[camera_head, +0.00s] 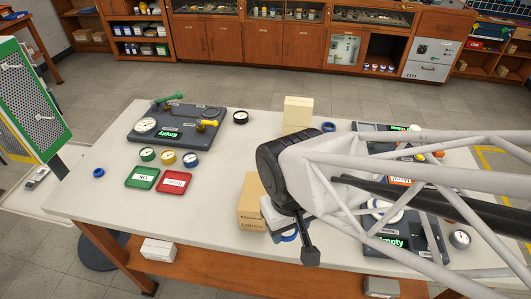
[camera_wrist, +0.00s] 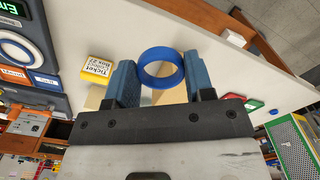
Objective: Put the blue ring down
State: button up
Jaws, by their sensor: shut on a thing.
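My gripper (camera_wrist: 161,80) is shut on a blue ring (camera_wrist: 161,68), which sits between its two blue-grey fingers in the wrist view, its opening facing the camera. In the head view my gripper (camera_head: 288,230) is over the front middle of the white table (camera_head: 215,225), right of a cardboard box. A small part of the held blue ring (camera_head: 289,237) shows there; the arm covers much of the rest. The gap between the ring and the table is hard to judge. Another blue ring (camera_head: 98,173) lies at the table's left, and a blue round part (camera_head: 328,127) is behind the arm.
The cardboard box (camera_head: 252,208) stands close left of my gripper, a cream box (camera_head: 298,112) behind. Green (camera_head: 142,178) and red (camera_head: 174,183) trays, several gauges and a test bench (camera_head: 178,122) are at left. Another bench (camera_head: 430,240) is at right. The left front table area is clear.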

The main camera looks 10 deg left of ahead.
jog(key=shift+w, duration=0.1)
send_over(256, 192)
jog(key=shift+w+f, duration=0.1)
jog(key=shift+f, duration=0.65)
dwell(0.5)
jog(key=shift+f, duration=1.75)
jog(key=shift+f, duration=0.2)
jog(key=o, duration=0.9)
jog(key=shift+r, duration=0.1)
notch_tip(256, 192, up, 12)
